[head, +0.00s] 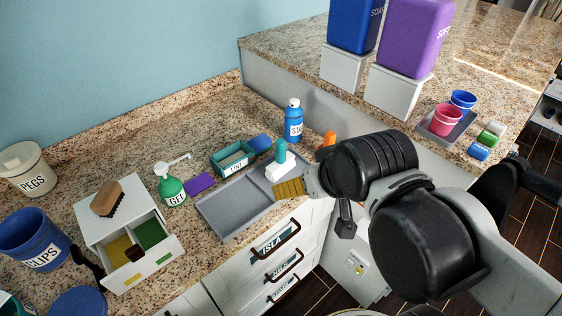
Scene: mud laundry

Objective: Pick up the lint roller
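The likely lint roller is a white block (282,168) with a teal upright handle (280,151). It stands at the right end of the grey tray (238,205) on the granite counter. An orange-topped item (328,139) shows partly behind my arm, too hidden to name. My gripper (344,222) is mostly hidden behind my black wrist, right of and below the tray. Only a dark finger-like part shows, hanging in front of the drawers, apart from the roller. I cannot tell its opening.
A teal LINT box (233,158), blue bottle (293,121) and green GEL bottle (171,185) stand around the tray. A small white drawer unit (112,210) is open at left. Soap containers (412,35) stand on the raised counter behind. Drawers (275,250) are below the counter.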

